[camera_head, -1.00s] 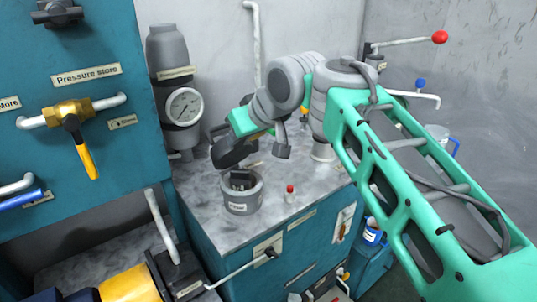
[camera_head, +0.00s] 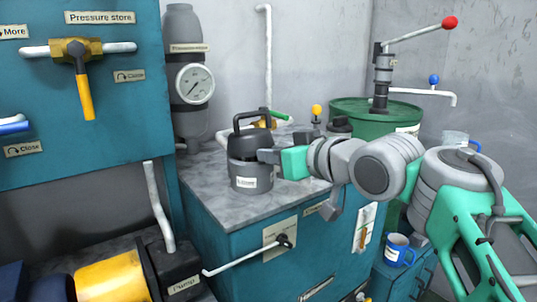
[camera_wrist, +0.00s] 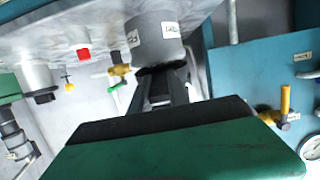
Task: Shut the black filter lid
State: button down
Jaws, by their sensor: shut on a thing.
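The black filter lid (camera_head: 246,146), with a loop handle on top, sits upright on the grey filter housing (camera_head: 262,172) on the bench's metal top. No clear gap shows between lid and housing in the head view. My gripper (camera_head: 268,156) reaches in from the right at lid height and is shut on the lid; the exact grip is partly hidden. In the wrist view, which is turned over, the housing (camera_wrist: 155,40) is at the top, the lid's dark edge (camera_wrist: 160,70) is just below it, and my gripper's dark fingers (camera_wrist: 165,92) meet it.
A grey pressure store with a gauge (camera_head: 194,84) stands behind left. A green drum (camera_head: 360,115) with a red-knobbed lever is behind right. A yellow-knobbed part (camera_head: 316,111) is on the bench. A blue mug (camera_head: 398,250) is lower right. The bench's front-left top is clear.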

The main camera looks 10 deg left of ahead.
jog(key=shift+d+f+b, duration=0.1)
jog(key=shift+f+b, duration=0.5)
jog(key=shift+f, duration=0.8)
jog(key=c, duration=1.6)
grip_release()
jog(key=o, duration=0.4)
jog(key=shift+r, duration=0.1)
jog(key=shift+c, duration=0.2)
jog(key=shift+r, duration=0.1)
